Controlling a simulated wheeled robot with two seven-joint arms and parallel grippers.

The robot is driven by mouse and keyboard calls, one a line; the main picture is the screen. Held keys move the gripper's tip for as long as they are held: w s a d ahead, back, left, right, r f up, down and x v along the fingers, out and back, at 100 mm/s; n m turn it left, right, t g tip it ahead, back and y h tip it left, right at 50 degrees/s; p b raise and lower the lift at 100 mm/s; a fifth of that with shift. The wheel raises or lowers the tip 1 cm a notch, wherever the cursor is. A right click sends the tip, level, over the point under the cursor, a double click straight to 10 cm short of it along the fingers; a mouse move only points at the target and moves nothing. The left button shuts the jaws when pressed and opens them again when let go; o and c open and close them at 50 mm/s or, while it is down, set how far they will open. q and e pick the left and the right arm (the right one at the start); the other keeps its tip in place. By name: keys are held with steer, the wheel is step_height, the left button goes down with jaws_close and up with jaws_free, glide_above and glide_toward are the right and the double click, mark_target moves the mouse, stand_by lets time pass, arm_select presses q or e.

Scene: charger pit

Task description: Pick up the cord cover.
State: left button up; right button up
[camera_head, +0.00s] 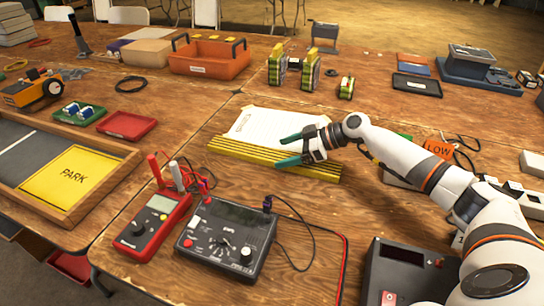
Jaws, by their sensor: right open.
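The cord cover (240,150) is a long strip with yellow and black lines along it. It lies on the wooden table, along the front edge of a white sheet. My right gripper (283,150) reaches in from the right and is open, with its two green fingers pointing left. The fingers overlap the middle of the cord cover in the picture and hide a small part of it. I cannot tell how high above it they are. My left gripper is not in view.
In front stand a red multimeter (153,226) and a dark meter box (226,237) with loose leads. A wooden-rimmed tray with a yellow PARK pad (78,180) is at left. An orange tote (209,58) and yellow-green blocks (309,72) stand behind. Bare table (190,110) shows left of the sheet.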

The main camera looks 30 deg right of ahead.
mark_target(272, 157)
steer(key=x, duration=0.2)
steer(key=shift+w+a+f, duration=0.1)
steer(key=shift+w+a, duration=0.05)
steer(key=c, duration=1.4)
